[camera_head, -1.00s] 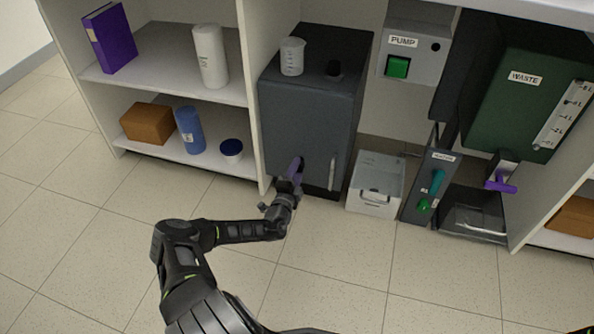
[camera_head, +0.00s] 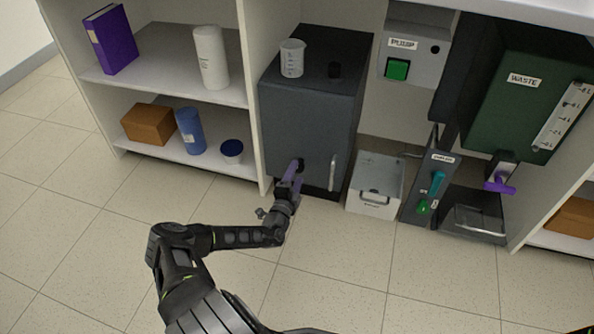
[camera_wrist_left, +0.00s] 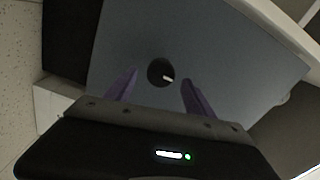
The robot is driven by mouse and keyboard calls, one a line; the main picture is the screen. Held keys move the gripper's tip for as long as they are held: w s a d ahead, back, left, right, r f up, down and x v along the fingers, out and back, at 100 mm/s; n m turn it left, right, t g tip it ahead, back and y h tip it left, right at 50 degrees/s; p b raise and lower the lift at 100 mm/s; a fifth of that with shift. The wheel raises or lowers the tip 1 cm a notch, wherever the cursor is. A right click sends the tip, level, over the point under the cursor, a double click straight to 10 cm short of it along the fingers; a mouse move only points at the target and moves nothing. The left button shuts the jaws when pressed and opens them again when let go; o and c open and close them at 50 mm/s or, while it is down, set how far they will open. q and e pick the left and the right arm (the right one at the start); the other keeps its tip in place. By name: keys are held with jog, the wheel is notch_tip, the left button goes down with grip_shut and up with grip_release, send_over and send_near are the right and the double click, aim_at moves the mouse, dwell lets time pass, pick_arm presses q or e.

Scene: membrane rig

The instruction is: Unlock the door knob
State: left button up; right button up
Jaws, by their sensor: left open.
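The dark grey cabinet door (camera_head: 285,122) faces me below the counter, with a vertical light handle (camera_head: 333,172) on its right side. The round black knob (camera_head: 300,164) sits low on the door; in the left wrist view the knob (camera_wrist_left: 160,72) shows a short white mark pointing right and slightly down. My left gripper (camera_head: 294,172) is at the knob. In the left wrist view its purple fingers (camera_wrist_left: 157,88) are open, one on each side of the knob, with gaps between. I cannot tell how far the fingertips reach along the knob's depth. My right gripper is not in view.
A shelf with a bottle (camera_head: 210,57) and other items is left. A light grey box (camera_head: 375,183) and a panel with a teal lever (camera_head: 438,183) are right. Open floor lies in front.

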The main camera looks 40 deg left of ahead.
pick_arm(q)
jog(key=p+v, duration=0.1)
jog(key=v, duration=0.4)
jog(key=shift+s+d+p, duration=0.15)
jog(key=shift+s+p, duration=0.2)
jog(key=shift+r, duration=0.1)
